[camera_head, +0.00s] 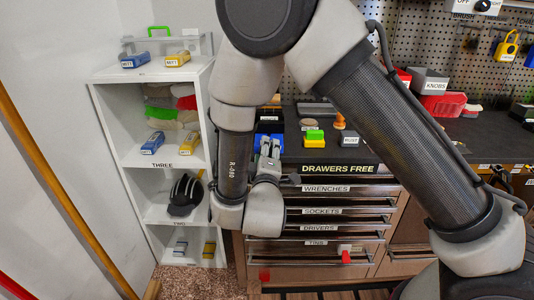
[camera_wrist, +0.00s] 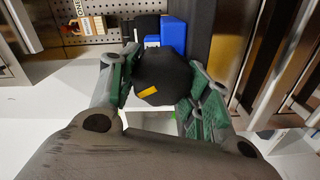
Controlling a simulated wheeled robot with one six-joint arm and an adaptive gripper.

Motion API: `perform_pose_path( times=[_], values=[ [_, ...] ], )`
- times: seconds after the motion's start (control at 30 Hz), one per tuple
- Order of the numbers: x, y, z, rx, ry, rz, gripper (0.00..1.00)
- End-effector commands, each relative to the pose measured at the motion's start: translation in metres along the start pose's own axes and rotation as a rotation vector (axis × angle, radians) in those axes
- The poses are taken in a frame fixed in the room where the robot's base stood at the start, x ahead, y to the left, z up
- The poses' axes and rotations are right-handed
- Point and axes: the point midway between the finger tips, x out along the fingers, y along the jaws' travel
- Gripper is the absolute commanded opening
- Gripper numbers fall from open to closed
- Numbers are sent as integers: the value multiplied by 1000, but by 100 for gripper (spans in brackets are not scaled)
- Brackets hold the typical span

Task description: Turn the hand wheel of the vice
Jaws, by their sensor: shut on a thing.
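In the wrist view a black, rounded, many-sided wheel with a yellow mark, which looks like the hand wheel (camera_wrist: 165,72), sits between the green-padded fingers of my gripper (camera_wrist: 162,78). The fingers are on either side of it and shut on it. A blue block, apparently part of the vice (camera_wrist: 173,33), stands just beyond the wheel. In the head view my gripper (camera_head: 268,148) is at the left end of the dark worktop, beside blue parts (camera_head: 262,138). My arm hides the wheel and most of the vice there.
A white shelf unit (camera_head: 144,78) stands close on the left. Drawers with bar handles (camera_head: 335,211) lie below the worktop. A yellow-green block (camera_head: 314,138) and a grey block (camera_head: 347,138) sit to the right of my gripper. A pegboard (camera_head: 440,40) is behind.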

Motion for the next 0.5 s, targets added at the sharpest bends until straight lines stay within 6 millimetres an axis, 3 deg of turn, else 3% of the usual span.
perform_pose_path(
  times=[0.5],
  values=[
    [0,-1,0,-90,2,-2,24]
  ],
)
